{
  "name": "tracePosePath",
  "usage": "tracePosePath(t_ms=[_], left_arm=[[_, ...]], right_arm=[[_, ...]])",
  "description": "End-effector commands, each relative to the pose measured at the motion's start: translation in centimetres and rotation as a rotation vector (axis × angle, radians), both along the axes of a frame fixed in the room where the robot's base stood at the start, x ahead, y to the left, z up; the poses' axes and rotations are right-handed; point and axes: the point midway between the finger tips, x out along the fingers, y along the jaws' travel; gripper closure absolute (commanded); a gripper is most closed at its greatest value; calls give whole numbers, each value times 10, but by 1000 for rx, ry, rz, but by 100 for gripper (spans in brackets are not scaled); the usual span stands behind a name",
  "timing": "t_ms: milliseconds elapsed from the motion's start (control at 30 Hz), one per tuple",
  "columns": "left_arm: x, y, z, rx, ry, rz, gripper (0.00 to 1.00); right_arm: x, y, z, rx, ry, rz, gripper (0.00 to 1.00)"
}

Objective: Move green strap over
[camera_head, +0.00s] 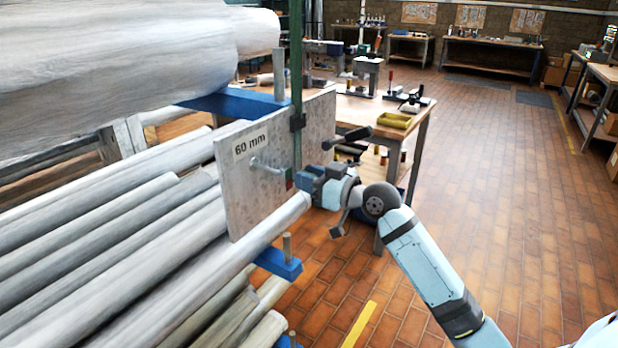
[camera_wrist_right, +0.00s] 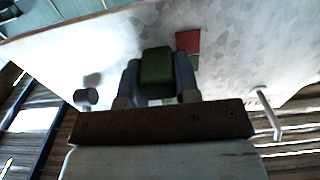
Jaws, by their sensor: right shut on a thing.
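The green strap (camera_head: 296,70) hangs upright in the head view, in front of a grey speckled plate (camera_head: 240,195) marked "60 mm". My right gripper (camera_head: 298,181) is at the plate's right part, by the strap's lower end. In the wrist view its two grey fingers (camera_wrist_right: 158,90) are shut on a dark green piece (camera_wrist_right: 157,70), which looks like part of the strap. A small red and green patch (camera_wrist_right: 188,42) shows beside it on the plate. My left gripper is not in view.
Grey pipes (camera_head: 110,240) lie stacked at the left, with a large wrapped roll (camera_head: 110,75) above. A bolt (camera_head: 268,166) sticks out of the plate. A blue bracket (camera_head: 278,263) with a peg is below. A workbench (camera_head: 345,110) stands behind; open brick floor lies right.

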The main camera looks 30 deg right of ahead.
Motion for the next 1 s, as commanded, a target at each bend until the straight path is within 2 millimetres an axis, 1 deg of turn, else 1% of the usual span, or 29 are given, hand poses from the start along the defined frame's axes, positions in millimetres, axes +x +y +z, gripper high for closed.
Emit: tracePosePath(t_ms=[133, 233, 500, 533, 567, 600, 633, 900, 1000], left_arm=[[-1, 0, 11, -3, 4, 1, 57], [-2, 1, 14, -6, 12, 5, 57], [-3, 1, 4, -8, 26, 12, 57], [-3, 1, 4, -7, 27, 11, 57], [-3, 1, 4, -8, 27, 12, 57], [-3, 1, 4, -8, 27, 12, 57], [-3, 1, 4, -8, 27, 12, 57], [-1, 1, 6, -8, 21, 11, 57], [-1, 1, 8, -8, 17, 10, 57]], right_arm=[[0, 0, 14, -3, 0, 0, 100], [0, 0, 24, -3, 0, 0, 100], [0, 0, 21, -1, 0, -1, 100], [0, 0, 21, -1, 0, 0, 66], [0, 0, 21, -1, -1, -1, 59], [0, 0, 21, -1, 0, 0, 50], [0, 0, 21, -1, 0, 0, 45], [0, 0, 21, 0, 0, 0, 45], [-5, -3, 20, 0, 1, -1, 45]])
